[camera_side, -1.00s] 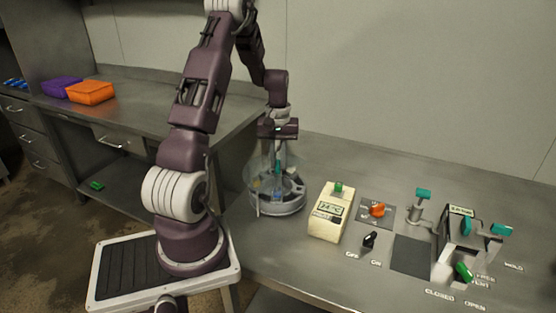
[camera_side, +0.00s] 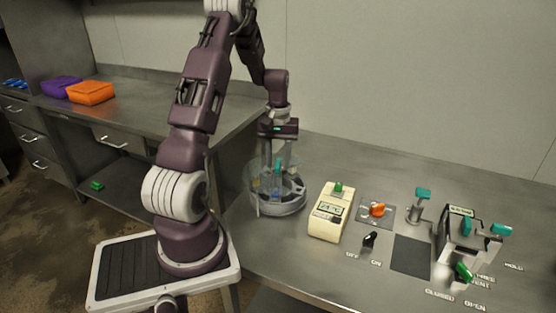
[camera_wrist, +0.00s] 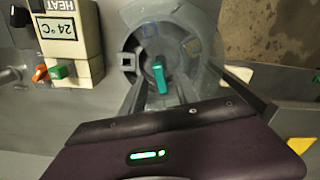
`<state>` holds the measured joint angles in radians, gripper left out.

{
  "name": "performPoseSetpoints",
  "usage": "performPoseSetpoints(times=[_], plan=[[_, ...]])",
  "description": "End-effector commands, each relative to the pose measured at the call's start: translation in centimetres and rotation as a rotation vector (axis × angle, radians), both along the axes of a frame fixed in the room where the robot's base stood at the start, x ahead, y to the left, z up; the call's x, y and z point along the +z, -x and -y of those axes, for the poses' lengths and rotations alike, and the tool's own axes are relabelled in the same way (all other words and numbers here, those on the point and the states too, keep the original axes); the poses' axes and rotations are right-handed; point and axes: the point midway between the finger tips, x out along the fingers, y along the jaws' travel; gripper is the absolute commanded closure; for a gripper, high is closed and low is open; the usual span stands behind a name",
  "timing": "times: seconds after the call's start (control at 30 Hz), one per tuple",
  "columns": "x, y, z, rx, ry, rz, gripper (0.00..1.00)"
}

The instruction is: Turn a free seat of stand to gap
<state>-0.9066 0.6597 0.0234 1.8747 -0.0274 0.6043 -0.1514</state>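The stand is a round grey carousel (camera_side: 283,208) behind a clear curved guard, at the left end of the bench. Its teal centre handle (camera_side: 278,167) stands upright, and it also shows in the wrist view (camera_wrist: 160,78). My gripper (camera_side: 279,160) points down over the stand. In the wrist view its fingers (camera_wrist: 175,75) are spread, with the teal handle between them and space around it. I cannot tell which seats are free.
A cream heater box with a display (camera_side: 329,213) stands close right of the stand. Farther right are an orange knob (camera_side: 377,209), a black switch (camera_side: 369,240), a teal-topped post (camera_side: 421,200) and a chamber with levers (camera_side: 459,235). The bench behind is clear.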

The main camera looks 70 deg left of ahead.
Motion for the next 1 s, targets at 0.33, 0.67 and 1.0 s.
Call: performPoseSetpoints(times=[0.33, 0.67, 1.0], plan=[[0.9, 0.0, -0.1, 0.000, -0.003, 0.000, 0.64], [6.7, 0.0, 0.0, 0.000, -0.002, 0.000, 0.64], [7.0, 0.1, 0.0, 0.000, 0.000, -0.001, 0.64]])
